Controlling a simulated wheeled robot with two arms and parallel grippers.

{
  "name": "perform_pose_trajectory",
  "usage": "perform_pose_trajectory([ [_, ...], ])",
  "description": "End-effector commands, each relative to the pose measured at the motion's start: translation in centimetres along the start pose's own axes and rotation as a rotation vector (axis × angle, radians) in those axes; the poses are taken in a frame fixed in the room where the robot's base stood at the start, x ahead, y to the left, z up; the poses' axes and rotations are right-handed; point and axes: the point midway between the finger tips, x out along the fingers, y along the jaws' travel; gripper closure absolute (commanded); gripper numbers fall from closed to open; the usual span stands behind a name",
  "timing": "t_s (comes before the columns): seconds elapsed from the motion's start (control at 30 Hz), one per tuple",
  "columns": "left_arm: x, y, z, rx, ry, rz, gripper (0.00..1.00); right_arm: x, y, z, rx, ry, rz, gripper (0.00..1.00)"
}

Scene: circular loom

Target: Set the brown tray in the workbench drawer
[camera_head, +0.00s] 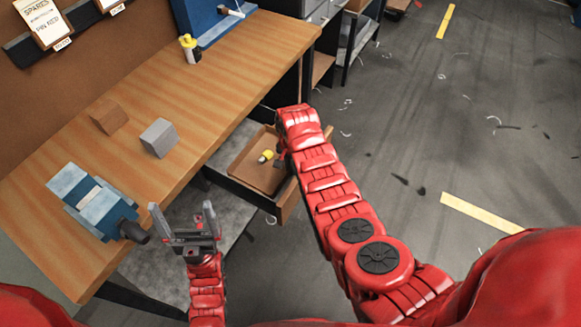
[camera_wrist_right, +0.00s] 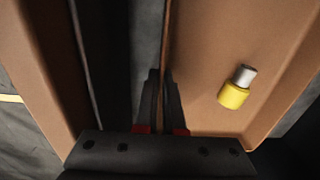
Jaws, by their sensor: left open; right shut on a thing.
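The brown tray (camera_head: 247,172) lies within the outline of the open workbench drawer (camera_head: 236,188), a dark-sided drawer with a wooden front. I cannot tell whether the tray touches the drawer floor. A small yellow and silver piece (camera_head: 265,156) lies in the tray. In the right wrist view, my right gripper (camera_wrist_right: 162,85) is shut on the near wall of the tray (camera_wrist_right: 205,50), with the yellow and silver piece (camera_wrist_right: 238,88) inside. The right arm hides part of the drawer in the head view. My left gripper (camera_head: 183,215) is open and empty, in front of the bench.
The wooden workbench (camera_head: 225,65) carries a blue vise (camera_head: 95,200) at its near corner, a grey block (camera_head: 159,138), a brown block (camera_head: 108,116) and a yellow-topped bottle (camera_head: 189,48). Grey cabinets stand behind. The floor at right is open, with scattered shavings.

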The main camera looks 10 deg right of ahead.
Motion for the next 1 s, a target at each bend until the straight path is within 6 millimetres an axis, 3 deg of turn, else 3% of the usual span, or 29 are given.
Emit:
perform_pose_trajectory([
  [0.43, -0.67, 0.03, 0.12, 0.000, 0.000, 0.000, 0.00, 0.79, -0.07, -0.03, 0.000, 0.001, -0.002, 1.00],
  [0.6, -0.56, 0.03, 0.09, 0.000, 0.000, 0.000, 0.00, 0.71, -0.04, -0.02, 0.000, 0.001, -0.001, 0.67],
  [0.67, -0.57, 0.03, 0.10, 0.000, 0.000, 0.000, 0.00, 0.72, -0.03, -0.01, 0.000, 0.000, -0.001, 0.59],
  [1.0, -0.62, 0.03, 0.11, 0.000, 0.000, 0.000, 0.00, 0.64, -0.01, -0.03, 0.000, 0.001, 0.000, 0.59],
])
